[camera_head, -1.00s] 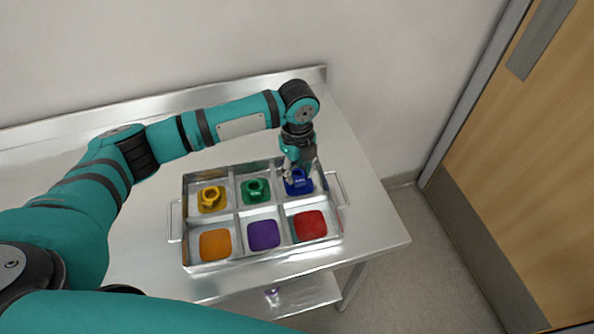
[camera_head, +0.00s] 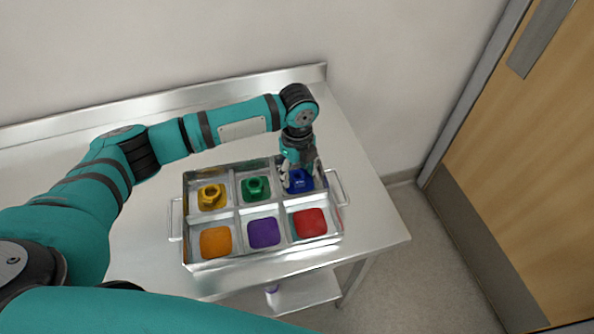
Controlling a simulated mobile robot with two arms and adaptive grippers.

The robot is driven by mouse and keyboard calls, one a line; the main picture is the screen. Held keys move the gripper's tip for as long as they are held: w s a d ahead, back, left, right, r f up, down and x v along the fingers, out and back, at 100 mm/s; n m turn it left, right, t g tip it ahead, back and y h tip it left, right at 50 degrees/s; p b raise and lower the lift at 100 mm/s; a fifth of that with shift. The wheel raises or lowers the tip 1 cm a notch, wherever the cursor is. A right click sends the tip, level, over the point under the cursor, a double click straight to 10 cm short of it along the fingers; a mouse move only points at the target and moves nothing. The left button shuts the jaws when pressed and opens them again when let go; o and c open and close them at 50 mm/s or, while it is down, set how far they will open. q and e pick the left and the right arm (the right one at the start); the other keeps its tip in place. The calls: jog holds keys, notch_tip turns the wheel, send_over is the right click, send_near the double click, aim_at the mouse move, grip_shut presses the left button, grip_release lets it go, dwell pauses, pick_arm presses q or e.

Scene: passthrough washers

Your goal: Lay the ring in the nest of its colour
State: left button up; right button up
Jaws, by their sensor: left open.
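A metal tray (camera_head: 237,214) with six compartments stands on the steel table. A yellow ring (camera_head: 211,194) lies on the yellow nest at back left, and a green ring (camera_head: 255,187) lies on the green nest at back middle. A blue ring (camera_head: 299,181) is in the blue nest's compartment at back right, partly hidden by my left gripper. My left gripper (camera_head: 300,180) points down there, its fingers open around or beside the blue ring. The front compartments show orange (camera_head: 216,241), purple (camera_head: 264,233) and red (camera_head: 310,222) nests, all bare. My right gripper is not in view.
The steel table (camera_head: 365,215) has free room right of the tray. A raised back edge (camera_head: 180,103) runs along the wall. The tray has side handles (camera_head: 340,188). A purple object (camera_head: 272,294) sits on the lower shelf. A wooden door (camera_head: 530,150) is at right.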

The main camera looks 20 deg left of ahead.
pick_arm(q)
notch_tip(320, 180, up, 12)
jog(key=b, duration=0.2)
jog(key=shift+r, duration=0.1)
dwell(0.3)
